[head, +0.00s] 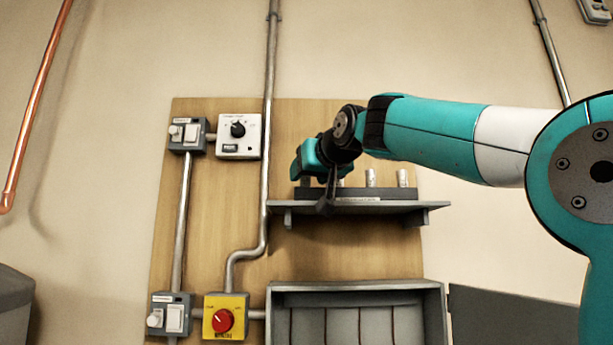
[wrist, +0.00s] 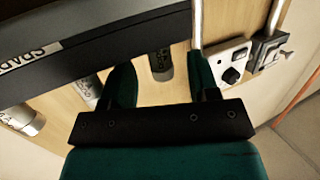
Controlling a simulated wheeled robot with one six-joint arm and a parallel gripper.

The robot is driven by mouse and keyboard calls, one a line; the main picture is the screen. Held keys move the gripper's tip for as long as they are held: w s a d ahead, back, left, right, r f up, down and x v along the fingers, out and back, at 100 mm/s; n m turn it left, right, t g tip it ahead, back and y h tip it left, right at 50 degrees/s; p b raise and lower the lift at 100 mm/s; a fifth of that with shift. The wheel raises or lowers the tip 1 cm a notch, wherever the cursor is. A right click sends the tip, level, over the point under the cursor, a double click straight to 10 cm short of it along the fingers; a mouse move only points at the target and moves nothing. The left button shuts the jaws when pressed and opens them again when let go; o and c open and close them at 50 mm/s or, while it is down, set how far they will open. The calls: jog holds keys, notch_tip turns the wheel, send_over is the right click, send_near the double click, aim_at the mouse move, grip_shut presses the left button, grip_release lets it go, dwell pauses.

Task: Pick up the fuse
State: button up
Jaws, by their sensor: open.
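Several pale cylindrical fuses stand in a dark rack (head: 430,192) on a wall shelf. Two show clearly in the head view, a fuse (head: 370,178) and the rightmost fuse (head: 402,178). Those farther left are mostly hidden by my gripper (head: 304,168). In the wrist view, which is upside down, the teal fingers of my gripper (wrist: 162,82) are open. One fuse (wrist: 160,66) shows in the gap between them, apart from both fingers. Another fuse (wrist: 90,88) is just left of the left finger, and a third (wrist: 22,119) is farther left.
The grey shelf (head: 437,206) sticks out from a wooden board (head: 340,240). A vertical conduit (head: 268,120) and a dial box (head: 239,136) are left of my gripper. Below are an open grey box (head: 355,287) and a yellow box with a red knob (head: 225,318).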

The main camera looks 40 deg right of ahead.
aim_at(302, 179)
jog(key=p+x, duration=0.2)
jog(key=x, duration=0.2)
jog(key=shift+r, duration=0.1)
jog(key=shift+a, duration=0.1)
jog(key=c, duration=1)
jog(key=shift+r+p, duration=0.3)
jog(key=shift+r, duration=4.65)
